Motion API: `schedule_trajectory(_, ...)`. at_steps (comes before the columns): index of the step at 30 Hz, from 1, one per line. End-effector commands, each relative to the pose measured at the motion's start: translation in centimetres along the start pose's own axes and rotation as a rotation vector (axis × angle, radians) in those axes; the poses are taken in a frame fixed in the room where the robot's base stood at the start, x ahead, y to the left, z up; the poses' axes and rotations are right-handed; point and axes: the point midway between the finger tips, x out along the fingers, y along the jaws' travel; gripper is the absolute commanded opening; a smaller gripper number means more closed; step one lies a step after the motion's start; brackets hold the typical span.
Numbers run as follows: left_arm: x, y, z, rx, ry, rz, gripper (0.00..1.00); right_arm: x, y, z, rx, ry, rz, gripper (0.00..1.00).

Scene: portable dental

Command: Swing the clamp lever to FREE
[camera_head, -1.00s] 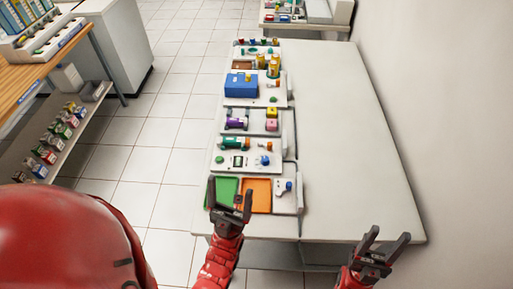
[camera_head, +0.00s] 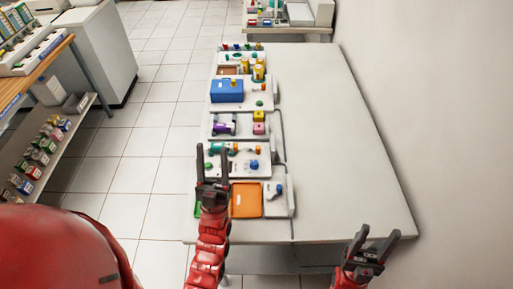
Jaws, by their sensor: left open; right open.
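My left gripper (camera_head: 212,158) is open, its two fingers pointing up the picture, in front of the left side of the nearest stations. Its body hides most of a green tray (camera_head: 199,208). My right gripper (camera_head: 379,241) is open and empty at the front right of the table. A white panel with teal parts and a blue knob (camera_head: 253,165) lies just beyond the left gripper. A small white unit with a blue part (camera_head: 279,190) stands right of the orange tray (camera_head: 246,200). I cannot tell which part is the clamp lever, and no FREE label is readable.
The white table (camera_head: 335,150) has several stations along its left side, including a blue box (camera_head: 227,90) and a panel with purple parts (camera_head: 222,128). Its right half is bare. A wall (camera_head: 420,100) stands on the right. Shelves of small items (camera_head: 40,150) stand left.

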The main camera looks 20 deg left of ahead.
Motion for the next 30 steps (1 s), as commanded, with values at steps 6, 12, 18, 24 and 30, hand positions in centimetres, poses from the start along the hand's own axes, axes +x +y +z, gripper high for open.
schedule_trajectory(6, 4.2, -6.9, 12.0, 0.004, -0.366, -0.139, 0.55, -1.4, -0.1, 0.2, 0.000, 0.000, 0.000, 0.55)
schedule_trajectory(12, 5.9, -9.3, 20.4, -0.090, -0.708, -0.161, 0.55, -2.3, -0.1, 0.4, 0.000, 0.000, 0.000, 0.55)
schedule_trajectory(18, 5.6, -7.5, 25.3, -0.203, -1.050, -0.041, 0.55, -3.3, -0.2, 0.6, 0.000, 0.000, 0.000, 0.55)
schedule_trajectory(24, 3.2, -3.5, 25.6, -0.253, -1.382, 0.213, 0.55, -4.3, -0.2, 0.7, 0.000, 0.000, 0.000, 0.55)
schedule_trajectory(30, -1.8, -1.4, 22.3, -0.196, -1.691, 0.513, 0.55, -5.0, -0.2, 0.8, 0.000, 0.000, 0.000, 0.55)
